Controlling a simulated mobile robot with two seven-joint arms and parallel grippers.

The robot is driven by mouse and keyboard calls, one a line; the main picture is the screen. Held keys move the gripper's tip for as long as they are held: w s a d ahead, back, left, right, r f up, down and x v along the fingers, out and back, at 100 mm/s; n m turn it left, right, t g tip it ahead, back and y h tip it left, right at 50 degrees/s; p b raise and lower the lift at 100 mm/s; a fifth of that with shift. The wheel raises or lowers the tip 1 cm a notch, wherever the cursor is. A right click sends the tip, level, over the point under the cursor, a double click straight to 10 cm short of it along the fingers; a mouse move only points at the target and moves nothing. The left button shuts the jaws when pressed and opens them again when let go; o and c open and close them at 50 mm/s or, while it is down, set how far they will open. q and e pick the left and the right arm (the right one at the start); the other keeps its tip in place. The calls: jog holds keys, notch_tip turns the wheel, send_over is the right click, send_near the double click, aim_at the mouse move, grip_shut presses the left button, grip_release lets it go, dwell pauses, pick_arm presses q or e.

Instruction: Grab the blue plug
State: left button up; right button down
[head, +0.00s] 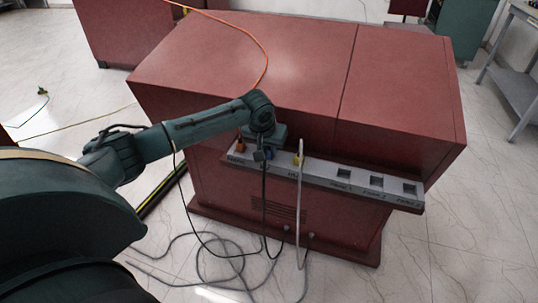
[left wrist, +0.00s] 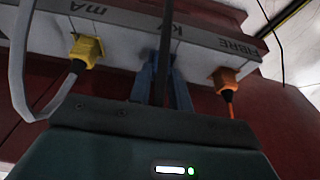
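The blue plug (left wrist: 152,57) sits in the grey socket strip between a yellow plug (left wrist: 87,50) and an orange plug (left wrist: 225,80) in the left wrist view. Its dark cable passes in front of it. My left gripper (left wrist: 163,82) reaches up to the blue plug, one bluish finger on each side of the cable. The fingers and cable hide much of the plug, so I cannot tell whether they grip it. In the head view my left gripper (head: 262,155) is at the strip, between the orange plug (head: 240,146) and the yellow plug (head: 298,159). My right gripper is out of view.
The grey socket strip (head: 325,178) runs along the front of a red cabinet (head: 290,60), with several empty square sockets at right. Loose cables (head: 215,262) lie on the pale floor below. An orange cable (head: 262,48) crosses the cabinet top. A grey table (head: 515,80) stands far right.

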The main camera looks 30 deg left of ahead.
pick_arm(q)
grip_shut()
jog(key=shift+r, duration=0.1)
